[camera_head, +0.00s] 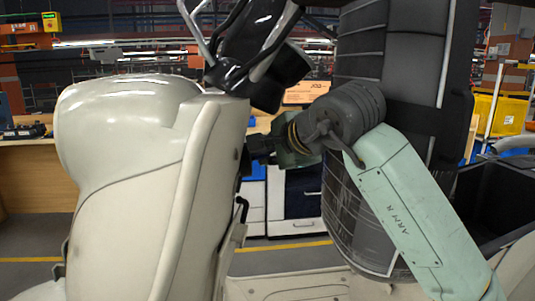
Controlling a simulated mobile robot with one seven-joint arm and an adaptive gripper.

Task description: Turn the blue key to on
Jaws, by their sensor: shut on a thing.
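The blue key does not show clearly in the head view. My gripper (256,149) shows only in part at the end of my pale green arm, against the right edge of a large beige shell. It is small and dark here. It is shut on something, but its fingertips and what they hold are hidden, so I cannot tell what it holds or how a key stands.
A wooden-topped bench (28,178) stands at the left. White and dark drawer units (300,200) stand behind my arm. A yellow bin (508,113) is at the far right. A yellow line (283,246) crosses the floor.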

